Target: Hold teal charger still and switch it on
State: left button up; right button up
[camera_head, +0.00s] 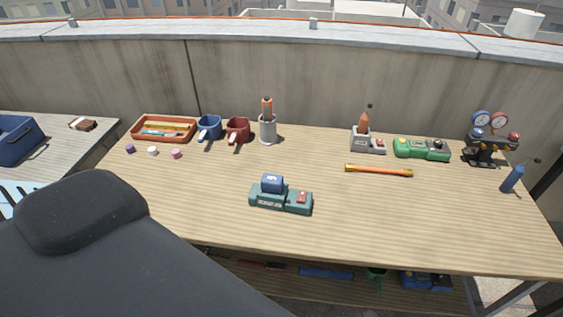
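The teal charger (267,202) sits near the middle of the wooden table, toward its front edge. A blue battery-like block (272,183) stands on its left part. A red switch (301,197) shows on its right part. A large dark part of my own body fills the lower left of the view. Neither of my grippers is in view, and nothing touches the charger.
A green charger-like unit (421,149), a grey unit (368,141) and a gauge set (487,150) stand at the back right. An orange-yellow bar (379,170) lies before them. A red tray (164,129), mugs (238,131) and a grey cup (267,130) stand at the back left.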

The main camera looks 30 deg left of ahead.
aim_at(301, 196)
jog(key=j+z, duration=0.15)
jog(key=j, duration=0.3)
jog(key=k+j+z, duration=0.2)
jog(key=j, duration=0.25)
jog(key=k+j, duration=0.1)
jog(key=j, duration=0.35)
jog(key=k+j, duration=0.1)
jog(key=j, duration=0.3)
